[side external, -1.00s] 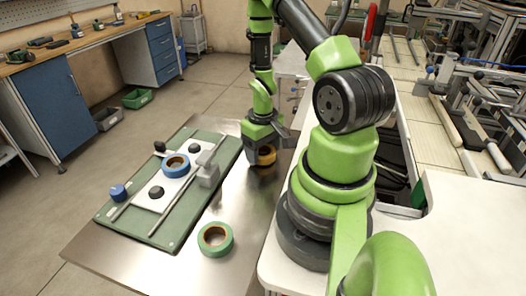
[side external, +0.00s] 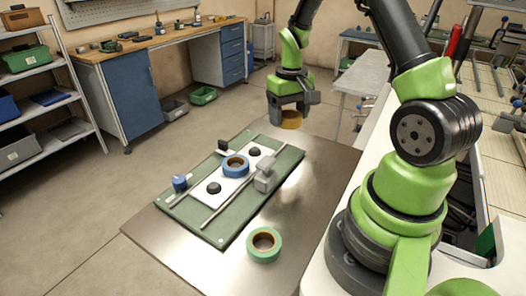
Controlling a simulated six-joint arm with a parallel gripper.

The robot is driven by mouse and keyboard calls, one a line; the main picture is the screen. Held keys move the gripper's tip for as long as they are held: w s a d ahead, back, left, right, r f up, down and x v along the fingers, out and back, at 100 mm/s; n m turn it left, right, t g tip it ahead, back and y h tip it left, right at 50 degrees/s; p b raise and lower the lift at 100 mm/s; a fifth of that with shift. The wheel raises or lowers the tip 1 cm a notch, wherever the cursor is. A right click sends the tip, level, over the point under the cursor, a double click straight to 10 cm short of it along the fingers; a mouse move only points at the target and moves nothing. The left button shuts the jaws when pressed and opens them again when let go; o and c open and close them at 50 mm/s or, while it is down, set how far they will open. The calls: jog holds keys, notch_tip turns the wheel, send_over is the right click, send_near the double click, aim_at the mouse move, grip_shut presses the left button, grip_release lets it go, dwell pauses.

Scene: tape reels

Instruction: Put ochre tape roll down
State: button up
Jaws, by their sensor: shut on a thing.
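The ochre tape roll (side external: 291,120) hangs under my gripper (side external: 291,108) in the side external view, past the far end of the green board. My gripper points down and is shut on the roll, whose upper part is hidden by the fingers. The roll appears to be above the metal table (side external: 320,145). A blue tape roll (side external: 235,173) lies on the white plate of the green board (side external: 215,235). A green tape roll (side external: 264,256) lies flat on the metal table, near its front.
The board carries black knobs (side external: 213,188), a blue knob (side external: 180,183), a rail and a grey clamp block (side external: 265,176). Bare table lies right of the board. A workbench (side external: 150,45) and shelving (side external: 75,75) stand behind and to the left.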

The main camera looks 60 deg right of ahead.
jog(key=w+a+r, duration=0.2)
jog(key=w+a, duration=0.2)
jog(key=w, duration=0.3)
send_over(255, 149)
notch_tip(255, 149, down, 5)
jog(key=shift+w, duration=0.1)
jog(key=shift+f, duration=2.2)
jog(key=shift+f, duration=0.5)
jog(key=shift+f, duration=0.1)
jog(key=o, duration=0.9)
